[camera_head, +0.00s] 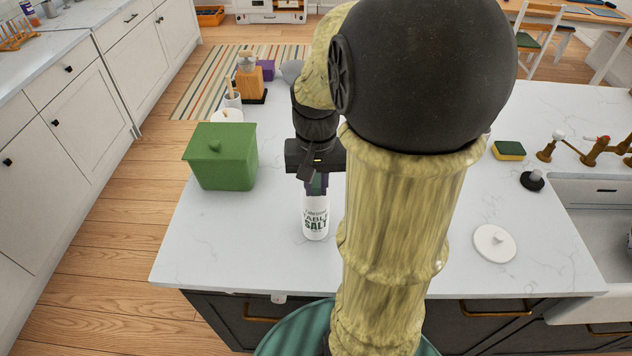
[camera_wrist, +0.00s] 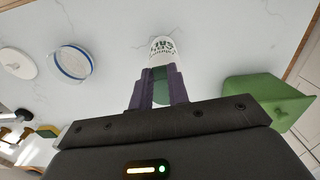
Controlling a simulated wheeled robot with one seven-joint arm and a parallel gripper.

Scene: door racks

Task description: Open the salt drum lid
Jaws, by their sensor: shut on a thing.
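The salt drum (camera_head: 316,222) is a white upright cylinder with "TABLE SALT" lettering, standing on the white marble counter near its front edge. Its top end is green. My gripper (camera_head: 317,184) points down at the drum from above. In the wrist view the drum (camera_wrist: 162,47) lies beyond the fingertips, and the two purple fingers of my gripper (camera_wrist: 159,78) close around its green top (camera_wrist: 160,93). The fingers partly hide this top, and I cannot tell whether any lid on it is raised.
A green lidded box (camera_head: 222,165) stands left of the drum. A white round lid (camera_head: 494,245) lies to the right, near the sink (camera_head: 600,225). A blue-rimmed round dish (camera_wrist: 70,64) shows in the wrist view. A sponge (camera_head: 508,151) lies farther back. Counter around the drum is clear.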

